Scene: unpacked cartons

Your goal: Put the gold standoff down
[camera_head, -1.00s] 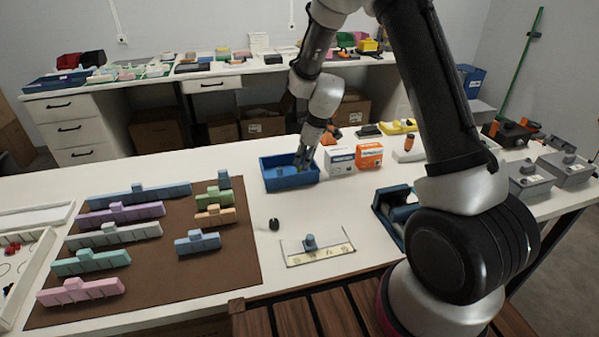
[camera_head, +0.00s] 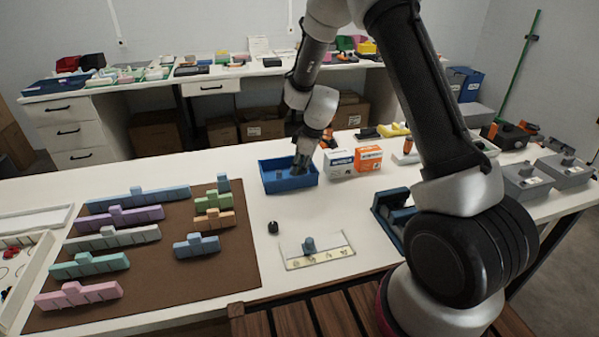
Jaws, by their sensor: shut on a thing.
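My gripper (camera_head: 300,167) points down at the open blue bin (camera_head: 291,186), its tips around the bin's back wall and mouth. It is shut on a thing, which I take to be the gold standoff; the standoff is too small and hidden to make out. I cannot tell how far the tips are above the bin floor. A shallow pale tray (camera_head: 318,262) with a blue knob and several small marks or parts lies nearer, right of the middle.
A small black knob-like piece (camera_head: 273,227) stands between the brown mat (camera_head: 150,280) with its coloured blocks and the pale tray. A white box (camera_head: 338,162) and an orange box (camera_head: 368,158) stand right of the bin.

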